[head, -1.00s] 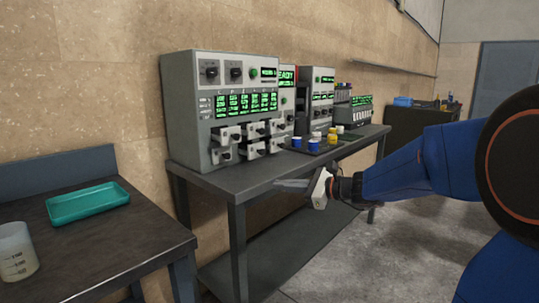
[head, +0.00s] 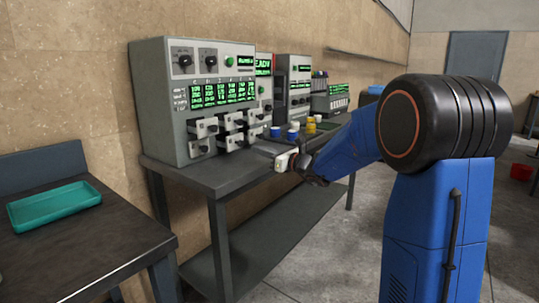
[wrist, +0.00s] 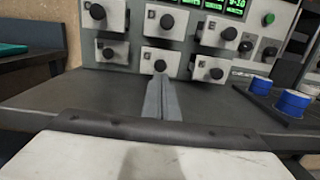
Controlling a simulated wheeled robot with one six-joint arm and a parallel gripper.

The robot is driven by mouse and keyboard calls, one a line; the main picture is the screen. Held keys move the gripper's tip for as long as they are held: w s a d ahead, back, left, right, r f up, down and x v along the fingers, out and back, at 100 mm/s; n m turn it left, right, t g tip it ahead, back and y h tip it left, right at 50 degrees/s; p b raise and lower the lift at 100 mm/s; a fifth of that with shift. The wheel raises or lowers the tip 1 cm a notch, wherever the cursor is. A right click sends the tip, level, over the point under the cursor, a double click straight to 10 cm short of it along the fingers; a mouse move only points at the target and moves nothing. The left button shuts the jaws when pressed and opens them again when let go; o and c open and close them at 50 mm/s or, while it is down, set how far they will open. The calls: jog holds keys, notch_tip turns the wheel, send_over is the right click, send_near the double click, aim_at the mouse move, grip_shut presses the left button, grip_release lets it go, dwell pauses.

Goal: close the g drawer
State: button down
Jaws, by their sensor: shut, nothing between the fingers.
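A grey press cabinet (head: 165,105) with a green display stands on the bench, with two rows of small pale drawers with black knobs on its lower front. In the wrist view, the lower row shows a left drawer (wrist: 120,49), a middle drawer (wrist: 150,55) and a right drawer (wrist: 205,74). The drawer letters are too small to read surely, so I cannot tell which is g or how far it is out. My gripper (head: 264,151) is shut and empty, just above the bench. In the wrist view its fingertips (wrist: 162,82) point at the lower middle drawer, apart from it.
Blue-banded cups (wrist: 291,102) and a yellow one (head: 311,126) stand on a dark tray right of the drawers. More machines (head: 293,80) stand behind. A teal tray (head: 52,205) lies on the left table. The bench top (head: 205,178) before the drawers is clear.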

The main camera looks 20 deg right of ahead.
aim_at(237, 144)
jog(key=shift+x, duration=2.85)
jog(key=x, duration=0.6)
jog(key=shift+a+f, duration=0.2)
jog(key=shift+w+a+r, duration=0.1)
jog(key=shift+w+r, duration=0.05)
jog(key=shift+r, duration=0.05)
jog(key=shift+r, duration=0.1)
